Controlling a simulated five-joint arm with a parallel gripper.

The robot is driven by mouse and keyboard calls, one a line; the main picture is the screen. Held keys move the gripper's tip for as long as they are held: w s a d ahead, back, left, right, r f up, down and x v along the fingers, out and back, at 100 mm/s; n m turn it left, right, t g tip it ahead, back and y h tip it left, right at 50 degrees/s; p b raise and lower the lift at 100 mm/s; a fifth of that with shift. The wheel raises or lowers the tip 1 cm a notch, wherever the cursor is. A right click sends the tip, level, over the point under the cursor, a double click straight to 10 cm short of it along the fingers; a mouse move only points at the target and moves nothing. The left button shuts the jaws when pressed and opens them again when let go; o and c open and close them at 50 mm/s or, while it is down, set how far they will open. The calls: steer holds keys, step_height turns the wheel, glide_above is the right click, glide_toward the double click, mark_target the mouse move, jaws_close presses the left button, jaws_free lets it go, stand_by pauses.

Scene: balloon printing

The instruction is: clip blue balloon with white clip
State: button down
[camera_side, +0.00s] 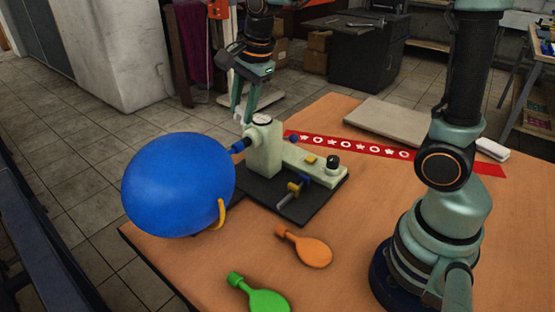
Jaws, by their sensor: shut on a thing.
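The blue balloon (178,184) is inflated and round, at the table's left front corner. Its neck (238,146) points to the pale green pump (264,148) and meets its left side. My gripper (241,115) points down just above the neck and beside the pump's round gauge. It is shut on a small whitish piece, which looks like the white clip (240,118). The clip is mostly hidden between the fingertips, and I cannot tell whether it touches the neck.
The pump stands on a black base plate (310,205). A flat orange balloon (308,250) and a green one (266,299) lie in front. A red patterned strip (350,146), a grey board (390,122) and a white block (492,149) lie behind. A yellow curved piece (221,214) is against the blue balloon.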

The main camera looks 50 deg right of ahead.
steer(key=shift+a+x, duration=0.2)
steer(key=shift+x, duration=1.65)
steer(key=shift+a+x, duration=0.25)
steer(key=shift+x, duration=1.55)
steer(key=shift+x, duration=1.6)
steer(key=shift+c, duration=2.4)
jaws_free()
glide_toward(232, 150)
steer(key=shift+s+r, duration=0.15)
steer(key=shift+r, duration=0.35)
